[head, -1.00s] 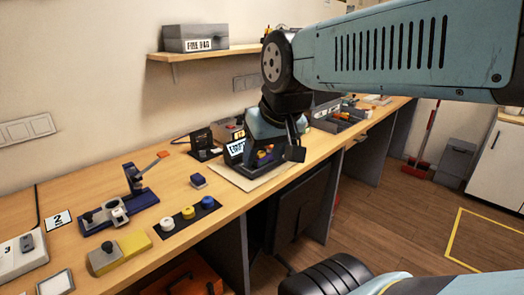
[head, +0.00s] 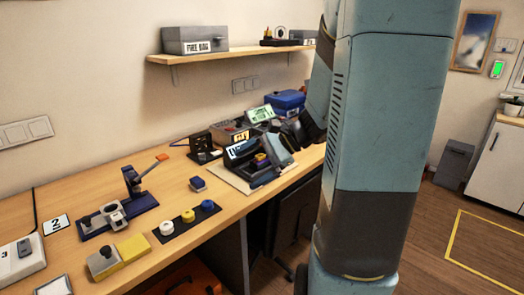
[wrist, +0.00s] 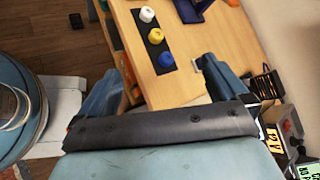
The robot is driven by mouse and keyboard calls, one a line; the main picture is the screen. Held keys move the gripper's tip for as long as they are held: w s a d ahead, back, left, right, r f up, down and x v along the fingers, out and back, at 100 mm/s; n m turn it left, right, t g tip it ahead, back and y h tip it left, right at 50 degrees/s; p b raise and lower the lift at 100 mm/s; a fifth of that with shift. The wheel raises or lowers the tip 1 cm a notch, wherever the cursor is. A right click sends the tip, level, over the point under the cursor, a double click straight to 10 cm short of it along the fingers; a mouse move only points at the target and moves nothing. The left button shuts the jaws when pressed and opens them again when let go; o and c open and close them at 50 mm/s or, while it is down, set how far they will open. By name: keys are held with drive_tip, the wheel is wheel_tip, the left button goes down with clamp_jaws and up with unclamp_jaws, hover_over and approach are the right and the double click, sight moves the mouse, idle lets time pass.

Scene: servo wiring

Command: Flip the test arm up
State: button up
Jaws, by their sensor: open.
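No part can be surely picked out as the test arm. A dark labelled unit with coloured parts (head: 255,160) sits on a pale mat (head: 228,177). My gripper (head: 284,142) hangs over the right side of this unit, partly behind my own arm. In the wrist view my gripper (wrist: 163,88) shows two blue-grey fingers spread wide, with nothing between them but the bench below.
A black strip (head: 178,224) holds white, yellow and blue knobs. A small blue block (head: 198,184) lies near it. A black bracket (head: 202,147) and a 12 V box (wrist: 277,138) stand towards the back. A wall shelf (head: 225,55) hangs above. My arm covers the right bench end.

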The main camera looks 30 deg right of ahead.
drive_tip(key=w+d+f+m+t+h, duration=0.2)
drive_tip(key=w+d+f+m+t, duration=0.15)
drive_tip(key=d+m, duration=0.35)
drive_tip(key=w+d+f+m+t+h, duration=0.1)
drive_tip(key=w+d+f+m+t, duration=0.15)
drive_tip(key=d+m+t, duration=0.45)
drive_tip(key=w+d+f+m+t+h, duration=0.2)
drive_tip(key=w+d+f+m+t, duration=0.15)
drive_tip(key=d, duration=0.65)
drive_tip(key=shift+g, duration=0.4)
drive_tip(key=x, duration=1.2)
drive_tip(key=shift+w+a, duration=0.15)
drive_tip(key=shift+a, duration=0.1)
drive_tip(key=shift+c, duration=0.5)
